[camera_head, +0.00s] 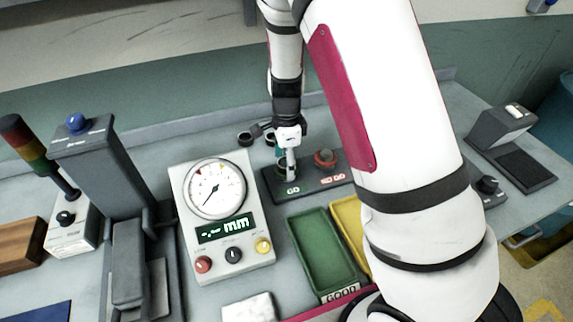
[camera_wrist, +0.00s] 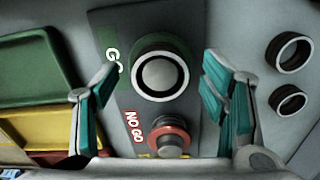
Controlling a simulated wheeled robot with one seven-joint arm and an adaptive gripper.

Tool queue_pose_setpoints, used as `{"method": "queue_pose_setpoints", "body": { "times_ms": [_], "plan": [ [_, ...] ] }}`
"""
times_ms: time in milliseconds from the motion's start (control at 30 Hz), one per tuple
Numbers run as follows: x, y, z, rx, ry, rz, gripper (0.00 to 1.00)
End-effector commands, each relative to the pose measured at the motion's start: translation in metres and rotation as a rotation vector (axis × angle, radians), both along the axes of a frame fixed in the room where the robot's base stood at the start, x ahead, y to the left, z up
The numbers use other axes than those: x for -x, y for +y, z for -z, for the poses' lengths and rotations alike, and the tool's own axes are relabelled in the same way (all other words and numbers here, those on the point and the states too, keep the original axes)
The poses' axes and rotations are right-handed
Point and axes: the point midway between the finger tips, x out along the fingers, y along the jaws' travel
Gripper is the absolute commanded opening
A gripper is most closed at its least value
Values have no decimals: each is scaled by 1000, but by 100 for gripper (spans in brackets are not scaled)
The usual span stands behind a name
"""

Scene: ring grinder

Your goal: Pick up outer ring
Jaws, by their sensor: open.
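My gripper (camera_wrist: 160,88) is open and empty in the wrist view, its teal-padded fingers spread wide. Two dark, metal-rimmed rings lie apart on the table to the right, outside the fingers: a larger ring (camera_wrist: 290,50) and a smaller ring (camera_wrist: 288,98). In the head view my gripper (camera_head: 289,168) is over the GO side of the gauge block and hides the GO post.
The red NO GO post (camera_wrist: 170,138) stands beside GO on the dark gauge block (camera_head: 325,181). A green GOOD tray (camera_head: 322,250) and a yellow tray (camera_head: 349,222) are in front. The dial gauge unit (camera_head: 233,262) stands left. My arm covers much of the right side.

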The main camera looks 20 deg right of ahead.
Motion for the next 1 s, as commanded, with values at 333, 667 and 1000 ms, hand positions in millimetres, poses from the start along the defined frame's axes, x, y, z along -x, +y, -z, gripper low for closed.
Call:
{"method": "queue_pose_setpoints", "body": {
  "times_ms": [333,667,1000],
  "plan": [
    [0,0,0,0,0,0,32],
    [0,0,0,0,0,0,6],
    [-1,1,-19,-1,-3,-1,6]
  ]
}}
